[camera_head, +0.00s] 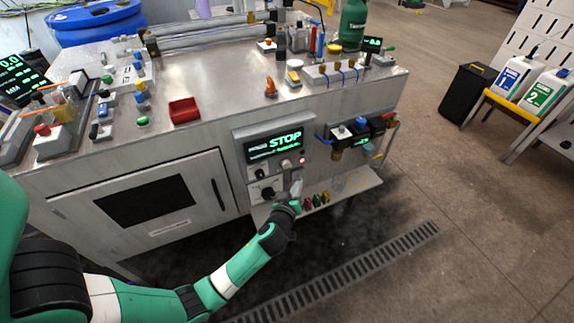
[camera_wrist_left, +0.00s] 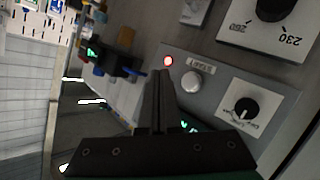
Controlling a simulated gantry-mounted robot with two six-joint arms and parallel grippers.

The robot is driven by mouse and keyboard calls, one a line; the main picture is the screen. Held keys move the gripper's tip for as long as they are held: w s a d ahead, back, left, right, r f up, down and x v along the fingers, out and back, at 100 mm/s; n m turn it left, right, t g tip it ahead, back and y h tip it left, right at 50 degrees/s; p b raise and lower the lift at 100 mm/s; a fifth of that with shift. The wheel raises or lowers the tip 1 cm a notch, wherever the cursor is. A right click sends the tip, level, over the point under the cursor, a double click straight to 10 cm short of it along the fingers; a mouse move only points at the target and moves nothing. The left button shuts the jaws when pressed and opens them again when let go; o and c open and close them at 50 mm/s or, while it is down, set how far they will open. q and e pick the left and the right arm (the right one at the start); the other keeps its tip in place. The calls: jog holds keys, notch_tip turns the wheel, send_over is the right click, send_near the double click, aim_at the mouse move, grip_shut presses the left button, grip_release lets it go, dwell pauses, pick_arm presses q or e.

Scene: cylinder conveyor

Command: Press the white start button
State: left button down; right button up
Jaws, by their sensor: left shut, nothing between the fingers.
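The white start button (camera_wrist_left: 191,82) is a round knob on the grey control panel (camera_wrist_left: 270,82), beside a small label, in the left wrist view. In the head view the button (camera_head: 286,164) is small, below the green STOP display (camera_head: 275,145). My left gripper (camera_head: 297,181) is in front of the panel's lower part. Its fingers are together and empty. In the left wrist view the fingertips (camera_wrist_left: 159,78) appear just left of the button; I cannot tell whether they touch the panel. My right gripper is not in view.
A lit red lamp (camera_wrist_left: 168,60) is close to the button. A black rotary knob (camera_wrist_left: 246,109) is on the same panel. A shelf (camera_head: 350,183) juts out below the panel. A floor drain grate (camera_head: 345,270) runs across clear floor.

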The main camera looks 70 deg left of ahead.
aim_at(286, 165)
pick_arm(q)
jog(key=a, duration=0.6)
jog(key=shift+p, duration=0.45)
jog(key=shift+s+a, duration=0.1)
jog(key=shift+a, duration=0.05)
dwell(1.4)
jog(key=shift+a, duration=0.35)
jog(key=shift+a, duration=0.45)
dwell(0.6)
jog(key=shift+d, duration=0.1)
jog(key=shift+d+b, duration=0.4)
jog(key=shift+d, duration=0.35)
